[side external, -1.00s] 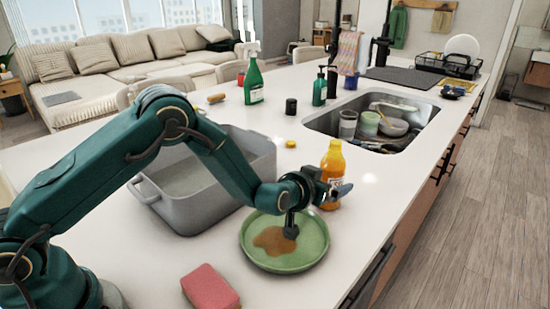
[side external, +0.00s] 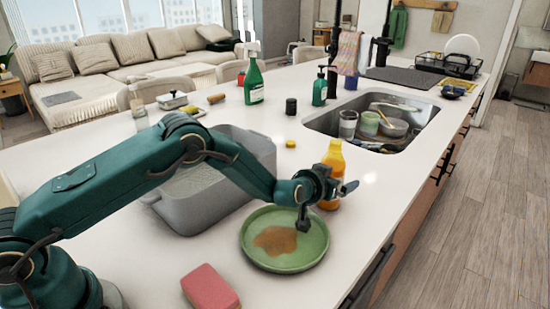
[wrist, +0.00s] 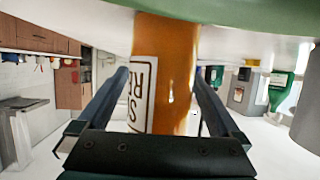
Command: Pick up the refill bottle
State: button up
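The refill bottle (side external: 333,160) is orange with a yellow cap and stands upright on the white counter, just behind the green plate. In the wrist view the orange bottle (wrist: 178,50) lies between my two fingers, with a white label bearing the letters RE. My gripper (side external: 328,207) is at the bottle's near side, with one finger above the plate and the other toward the right. In the wrist view my gripper (wrist: 161,76) has its fingers spread on either side of the bottle. Whether either finger touches it is unclear. The gripper hides part of the bottle's lower body.
The green plate (side external: 257,260) with a brown stain lies below my gripper. A grey tub (side external: 190,215) stands left, a pink sponge (side external: 210,288) in front. The sink (side external: 330,122) with dishes is behind right. A green spray bottle (side external: 254,82) stands farther back.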

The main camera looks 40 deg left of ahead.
aim_at(337, 141)
jog(key=c, duration=1.5)
jog(key=shift+o, duration=0.2)
jog(key=shift+r, duration=0.2)
jog(key=shift+r, duration=4.75)
jog(key=shift+r, duration=0.1)
